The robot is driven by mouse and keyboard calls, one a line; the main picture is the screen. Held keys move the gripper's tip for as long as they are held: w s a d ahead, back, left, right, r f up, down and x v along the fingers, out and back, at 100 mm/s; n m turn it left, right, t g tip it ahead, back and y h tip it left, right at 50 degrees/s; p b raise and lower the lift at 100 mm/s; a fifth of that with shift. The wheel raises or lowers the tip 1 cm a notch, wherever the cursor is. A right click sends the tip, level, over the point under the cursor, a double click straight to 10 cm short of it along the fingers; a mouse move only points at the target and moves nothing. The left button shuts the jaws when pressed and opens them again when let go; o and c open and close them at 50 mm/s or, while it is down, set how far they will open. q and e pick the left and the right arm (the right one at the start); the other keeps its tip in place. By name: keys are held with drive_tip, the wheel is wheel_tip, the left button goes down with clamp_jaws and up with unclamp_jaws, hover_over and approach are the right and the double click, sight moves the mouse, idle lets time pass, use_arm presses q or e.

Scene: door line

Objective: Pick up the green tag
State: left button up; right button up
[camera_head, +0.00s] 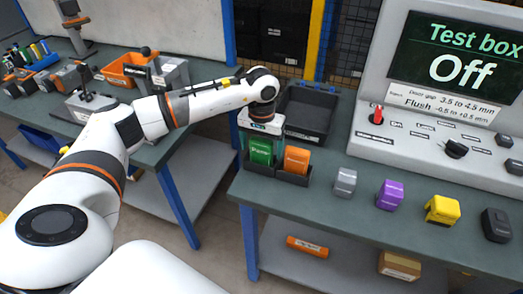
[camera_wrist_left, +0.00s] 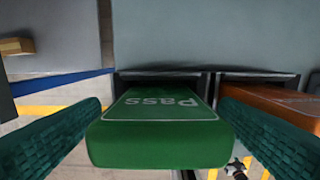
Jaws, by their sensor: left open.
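The green tag (camera_head: 261,150) stands in the left slot of a small black holder (camera_head: 293,178) near the front left edge of the right-hand bench. In the left wrist view the green tag (camera_wrist_left: 160,130) bears the word "Pass" and fills the middle. My left gripper (camera_head: 260,133) is above the tag in the head view. In the wrist view its two green-padded fingers (camera_wrist_left: 160,140) are open, one on each side of the tag, with gaps still visible. My right gripper is not in view.
An orange tag (camera_head: 297,159) stands in the slot right beside the green one. A black bin (camera_head: 306,112) is behind. Grey, purple (camera_head: 390,194), yellow and black blocks sit to the right, before the test box (camera_head: 440,100).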

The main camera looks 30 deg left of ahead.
use_arm(q)
drive_tip(key=shift+f, duration=0.3)
drive_tip(key=c, duration=1.1)
drive_tip(key=shift+r, duration=0.1)
